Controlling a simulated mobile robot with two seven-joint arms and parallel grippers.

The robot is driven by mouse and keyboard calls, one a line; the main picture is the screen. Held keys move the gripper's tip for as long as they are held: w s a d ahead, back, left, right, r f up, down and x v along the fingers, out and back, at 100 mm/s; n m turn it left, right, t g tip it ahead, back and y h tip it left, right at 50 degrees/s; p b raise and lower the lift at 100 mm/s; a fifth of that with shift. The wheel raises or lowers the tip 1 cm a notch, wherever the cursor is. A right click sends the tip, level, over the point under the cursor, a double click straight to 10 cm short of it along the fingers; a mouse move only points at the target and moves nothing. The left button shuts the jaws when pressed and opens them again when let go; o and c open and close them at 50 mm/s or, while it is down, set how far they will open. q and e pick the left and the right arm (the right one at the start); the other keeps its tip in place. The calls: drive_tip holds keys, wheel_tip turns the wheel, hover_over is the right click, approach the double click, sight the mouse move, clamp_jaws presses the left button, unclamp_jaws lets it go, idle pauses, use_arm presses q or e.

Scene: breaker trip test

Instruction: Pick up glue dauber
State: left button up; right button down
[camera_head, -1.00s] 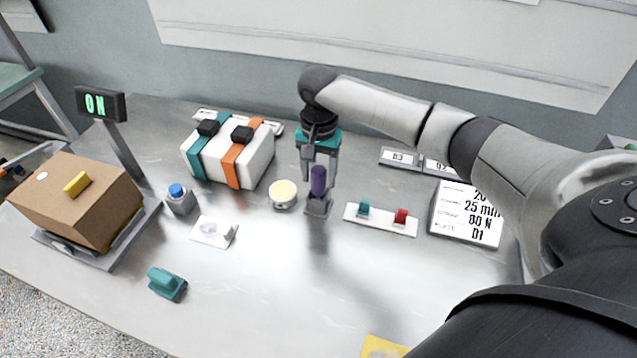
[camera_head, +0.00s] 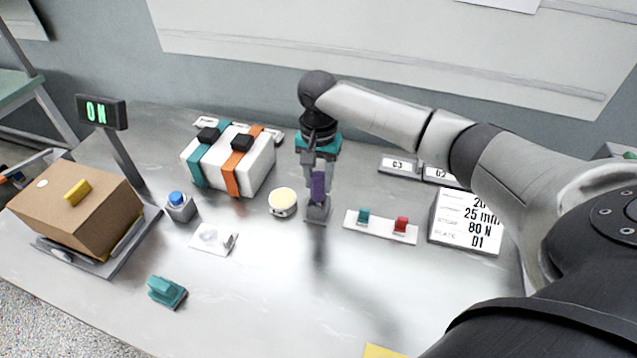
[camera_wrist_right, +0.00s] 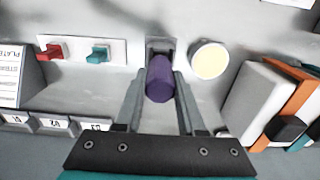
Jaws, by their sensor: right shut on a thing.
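The glue dauber (camera_head: 318,187) has a purple handle and stands upright in a small grey holder (camera_head: 317,212) near the middle of the table. My right gripper (camera_head: 319,178) comes down from above with its fingers on either side of the purple handle, shut on it. In the right wrist view the purple handle (camera_wrist_right: 160,79) sits between the two grey fingers (camera_wrist_right: 160,92), with the holder (camera_wrist_right: 160,46) just beyond it. The dauber's lower end is hidden in the holder. My left gripper is not in view.
A cream-topped round pot (camera_head: 283,201) stands just left of the holder. A white strip with teal and red switches (camera_head: 381,226) lies to the right. A white box with teal and orange bands (camera_head: 257,172) stands behind left. The table front is mostly clear.

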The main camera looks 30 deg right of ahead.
use_arm(q)
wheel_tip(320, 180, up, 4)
drive_tip(key=p, duration=0.3)
drive_tip(key=shift+p, duration=0.35)
use_arm(e)
wheel_tip(320, 180, up, 19)
drive_tip(key=shift+r, duration=0.2)
idle(0.9)
